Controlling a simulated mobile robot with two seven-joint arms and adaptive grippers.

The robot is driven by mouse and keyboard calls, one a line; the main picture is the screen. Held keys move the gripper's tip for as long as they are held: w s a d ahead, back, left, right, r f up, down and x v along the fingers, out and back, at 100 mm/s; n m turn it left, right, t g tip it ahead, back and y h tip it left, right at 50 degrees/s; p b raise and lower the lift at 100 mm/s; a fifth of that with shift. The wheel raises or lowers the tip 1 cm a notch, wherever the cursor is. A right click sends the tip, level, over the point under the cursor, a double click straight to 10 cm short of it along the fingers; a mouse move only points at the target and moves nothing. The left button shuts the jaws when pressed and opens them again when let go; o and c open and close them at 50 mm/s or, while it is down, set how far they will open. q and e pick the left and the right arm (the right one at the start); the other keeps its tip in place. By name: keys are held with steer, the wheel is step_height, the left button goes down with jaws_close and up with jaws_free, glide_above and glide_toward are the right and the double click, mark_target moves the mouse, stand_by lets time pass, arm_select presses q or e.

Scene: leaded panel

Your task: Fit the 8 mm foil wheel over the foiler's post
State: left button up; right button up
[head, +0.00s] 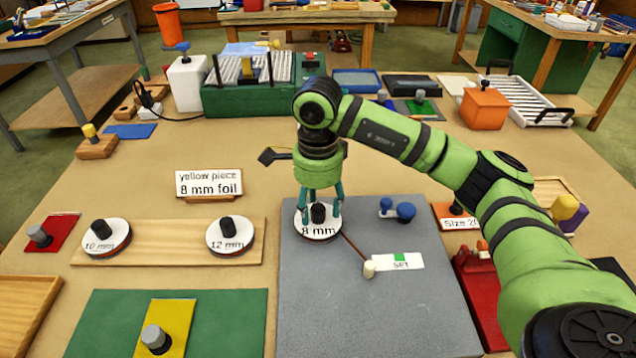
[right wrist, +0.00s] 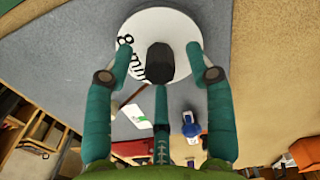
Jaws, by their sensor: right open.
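The 8 mm wheel (head: 319,229) is a white disc with a black knob and an "8 mm" label. It lies flat at the back left of the grey foiler board (head: 380,318). My right gripper (head: 320,207) points down over it, open, with its teal fingers on either side of the black knob. In the right wrist view the wheel (right wrist: 177,22) lies beyond the fingertips, and there are gaps between knob and fingers. No post shows; whether one is under the wheel is hidden. My left gripper is out of view.
The 10 mm wheel (head: 105,243) and 12 mm wheel (head: 229,241) sit on a wooden board (head: 168,239) at left. A card (head: 209,183) reads "yellow piece 8 mm foil". A yellow piece (head: 176,318) lies on a green mat (head: 232,328). Blue knobs (head: 405,211) stand right of the gripper.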

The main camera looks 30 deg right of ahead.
mark_target(318, 207)
step_height(318, 207, up, 11)
stand_by(0.3)
stand_by(0.5)
